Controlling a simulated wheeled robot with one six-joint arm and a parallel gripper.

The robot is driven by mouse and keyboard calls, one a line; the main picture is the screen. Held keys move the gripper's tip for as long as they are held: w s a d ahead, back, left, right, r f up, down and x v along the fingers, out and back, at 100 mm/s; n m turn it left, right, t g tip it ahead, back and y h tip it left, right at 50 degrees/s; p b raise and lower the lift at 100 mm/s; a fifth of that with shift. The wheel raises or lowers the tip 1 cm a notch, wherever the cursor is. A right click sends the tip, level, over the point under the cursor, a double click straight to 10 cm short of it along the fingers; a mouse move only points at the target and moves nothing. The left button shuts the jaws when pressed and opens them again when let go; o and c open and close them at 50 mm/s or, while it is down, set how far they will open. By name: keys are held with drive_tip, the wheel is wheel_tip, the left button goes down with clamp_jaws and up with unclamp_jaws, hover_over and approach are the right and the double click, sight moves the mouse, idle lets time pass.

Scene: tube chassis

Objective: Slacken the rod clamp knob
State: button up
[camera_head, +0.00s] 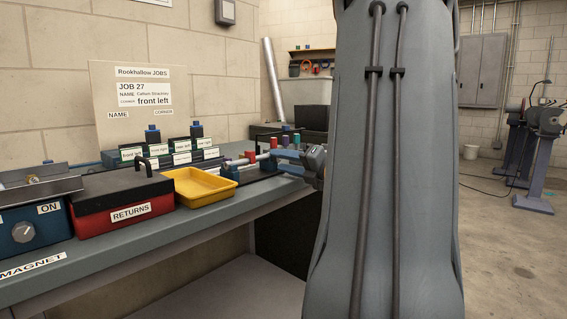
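A pale rod (242,162) lies along a dark fixture at the far right end of the bench, with small red and blue parts on it. Which of these is the rod clamp knob I cannot tell at this size. My gripper (279,159) reaches in from the right, with its blue-grey fingers at the right end of the rod. The fingers are small and overlap the fixture, so I cannot see whether they touch or grip a part. My large grey arm link hides the area to the right.
On the bench (185,239) stand a yellow tray (207,199), a red RETURNS box (122,218) with a black lid, and a blue magnet unit (38,230) with a dial. Labelled holders (183,158) stand behind, below a job board (139,88) reading "front left".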

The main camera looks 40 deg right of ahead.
drive_tip(key=shift+s, duration=0.1)
drive_tip(key=s, duration=0.7)
drive_tip(key=shift+s+d+p, duration=0.3)
drive_tip(key=shift+s+p, duration=0.05)
